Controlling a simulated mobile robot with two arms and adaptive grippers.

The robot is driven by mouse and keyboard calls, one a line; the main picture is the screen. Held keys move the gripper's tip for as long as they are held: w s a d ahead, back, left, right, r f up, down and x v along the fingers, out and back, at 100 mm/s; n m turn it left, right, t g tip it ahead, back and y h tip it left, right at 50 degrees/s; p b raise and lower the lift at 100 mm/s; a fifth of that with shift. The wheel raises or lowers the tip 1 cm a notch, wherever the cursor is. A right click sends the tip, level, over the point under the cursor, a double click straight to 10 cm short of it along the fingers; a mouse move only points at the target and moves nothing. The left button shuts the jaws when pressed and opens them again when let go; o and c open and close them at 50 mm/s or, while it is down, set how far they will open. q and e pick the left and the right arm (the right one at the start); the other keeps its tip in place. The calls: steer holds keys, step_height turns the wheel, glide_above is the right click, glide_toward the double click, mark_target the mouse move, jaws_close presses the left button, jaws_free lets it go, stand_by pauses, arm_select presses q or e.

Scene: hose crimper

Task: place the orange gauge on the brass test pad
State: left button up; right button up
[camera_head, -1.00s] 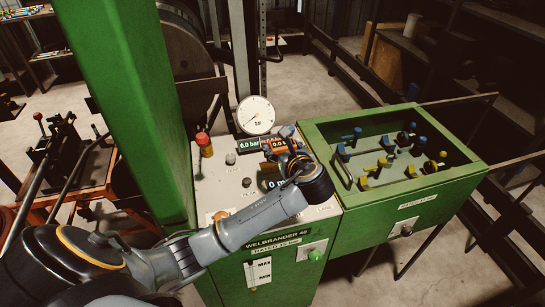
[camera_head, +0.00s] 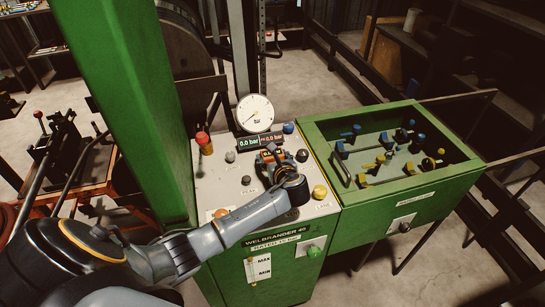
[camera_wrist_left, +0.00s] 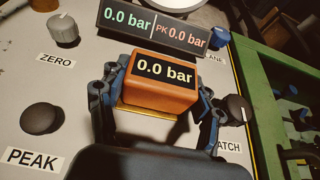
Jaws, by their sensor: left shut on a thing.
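The orange gauge (camera_wrist_left: 160,98) sits between the fingers of my left gripper (camera_wrist_left: 157,103) in the left wrist view, its black display reading 0.0 bar. My left gripper is shut on it, one blue finger on each side. In the head view my left gripper (camera_head: 268,160) is over the panel top, mostly hiding the gauge. A thin brass-coloured strip (camera_wrist_left: 150,114) shows just under the gauge's near edge and appears to be the brass test pad. I cannot tell whether the gauge touches it. My right gripper is not in view.
A twin display (camera_wrist_left: 155,27) stands just beyond the gauge, with a white dial (camera_head: 255,114) behind it. Knobs stand around, including a black PEAK knob (camera_wrist_left: 42,118) and a yellow knob (camera_head: 319,191). A green bin (camera_head: 420,196) with valves adjoins on the right.

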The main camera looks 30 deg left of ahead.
arm_select(q)
steer(key=o, duration=1.5)
steer(key=shift+f, duration=0.15)
steer(key=shift+o, duration=0.2)
steer(key=shift+r, duration=0.2)
steer(key=b+v, duration=0.1)
steer(key=v, duration=0.9)
steer(key=shift+s+d+r, duration=0.1)
steer(key=shift+s+d, duration=0.1)
steer(key=shift+d, duration=0.1)
steer(key=shift+s+d+r, duration=0.3)
steer(key=shift+s+d, duration=0.1)
steer(key=shift+d+f, duration=0.1)
